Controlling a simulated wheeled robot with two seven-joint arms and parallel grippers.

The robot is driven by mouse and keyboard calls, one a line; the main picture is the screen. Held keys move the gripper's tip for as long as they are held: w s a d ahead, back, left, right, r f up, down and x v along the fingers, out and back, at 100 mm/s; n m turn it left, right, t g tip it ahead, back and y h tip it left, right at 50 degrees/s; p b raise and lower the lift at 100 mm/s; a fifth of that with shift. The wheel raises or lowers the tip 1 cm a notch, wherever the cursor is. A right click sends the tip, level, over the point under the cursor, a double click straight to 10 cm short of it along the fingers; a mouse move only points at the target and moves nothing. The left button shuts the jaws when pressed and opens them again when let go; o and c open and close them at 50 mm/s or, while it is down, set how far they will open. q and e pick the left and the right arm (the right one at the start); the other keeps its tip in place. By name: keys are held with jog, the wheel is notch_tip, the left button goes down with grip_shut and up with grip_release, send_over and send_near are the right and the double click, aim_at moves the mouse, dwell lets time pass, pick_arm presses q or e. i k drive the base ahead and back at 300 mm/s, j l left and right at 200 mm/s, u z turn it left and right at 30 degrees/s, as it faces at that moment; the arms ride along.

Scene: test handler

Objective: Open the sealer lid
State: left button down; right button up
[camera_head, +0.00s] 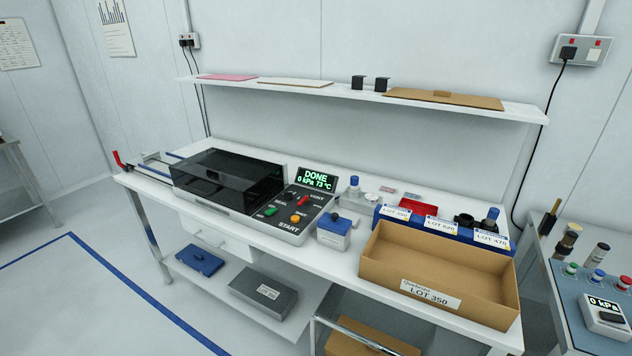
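The sealer (298,212) stands on the left half of the white workbench. Its dark, see-through lid (228,178) is down over the chamber on the machine's left part. The control panel on its right has coloured buttons, a START label and a small screen (317,179) reading DONE, 0 kPa, 73 °C. What lies under the lid is too dark to tell. Neither of my grippers is in view.
An open cardboard box (390,268) marked LOT 350 stands at the bench's front right. Blue lot bins (440,232) sit behind it, and a small blue-and-white container (334,232) is beside the sealer. A wall shelf (350,92) runs above. Floor at left is clear.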

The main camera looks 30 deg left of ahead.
aim_at(238, 182)
jog(key=u, duration=1.75)
jog(key=i+j+z, duration=0.15)
jog(key=i+j, duration=0.15)
jog(key=i+j+z, duration=0.35)
jog(key=i+j, duration=0.15)
jog(key=j, duration=0.25)
jog(key=i+j+z, duration=0.2)
jog(key=j, duration=0.2)
